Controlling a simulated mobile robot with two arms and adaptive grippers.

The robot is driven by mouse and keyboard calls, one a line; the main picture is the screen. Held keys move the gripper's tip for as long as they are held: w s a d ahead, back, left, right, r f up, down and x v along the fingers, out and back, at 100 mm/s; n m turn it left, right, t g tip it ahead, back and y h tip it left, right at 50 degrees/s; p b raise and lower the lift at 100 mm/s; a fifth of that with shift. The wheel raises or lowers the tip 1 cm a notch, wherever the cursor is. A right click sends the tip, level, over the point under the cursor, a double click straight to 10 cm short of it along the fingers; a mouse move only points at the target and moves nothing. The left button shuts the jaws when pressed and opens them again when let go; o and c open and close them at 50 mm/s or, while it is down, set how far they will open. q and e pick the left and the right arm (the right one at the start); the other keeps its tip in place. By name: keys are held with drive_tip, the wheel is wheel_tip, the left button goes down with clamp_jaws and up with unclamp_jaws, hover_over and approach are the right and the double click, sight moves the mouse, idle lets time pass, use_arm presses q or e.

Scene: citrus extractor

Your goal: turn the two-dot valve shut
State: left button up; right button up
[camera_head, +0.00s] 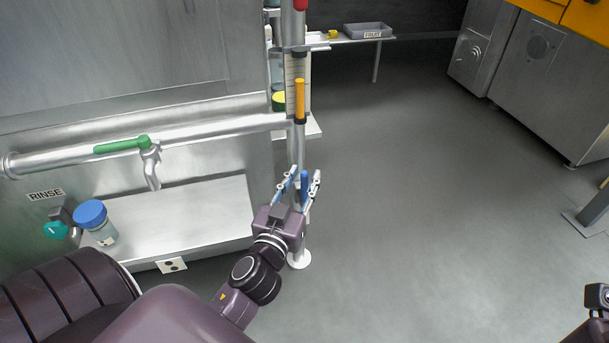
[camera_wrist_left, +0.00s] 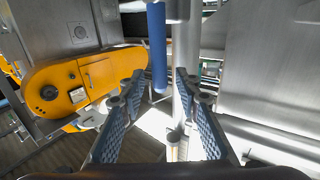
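A white card with two dark dots (camera_head: 172,265) is on the front edge of the rinse shelf. I cannot tell for sure which valve it marks. A blue valve handle (camera_head: 304,188) hangs lengthwise along the vertical pipe (camera_head: 296,145). My left gripper (camera_head: 303,180) is open, with its fingers on either side of the blue handle. In the left wrist view the blue handle (camera_wrist_left: 157,45) shows beyond the spread fingers (camera_wrist_left: 163,88), with the pipe beside it; contact cannot be told.
An orange handle (camera_head: 300,98) and a red one (camera_head: 300,4) are higher on the pipe. A green handle (camera_head: 122,145) lies along the horizontal pipe above a spout. A blue-capped jar (camera_head: 96,222) stands on the shelf (camera_head: 190,215).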

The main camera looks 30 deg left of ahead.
use_arm(q)
drive_tip(key=shift+w+a, duration=0.15)
drive_tip(key=shift+w, duration=0.4)
clamp_jaws()
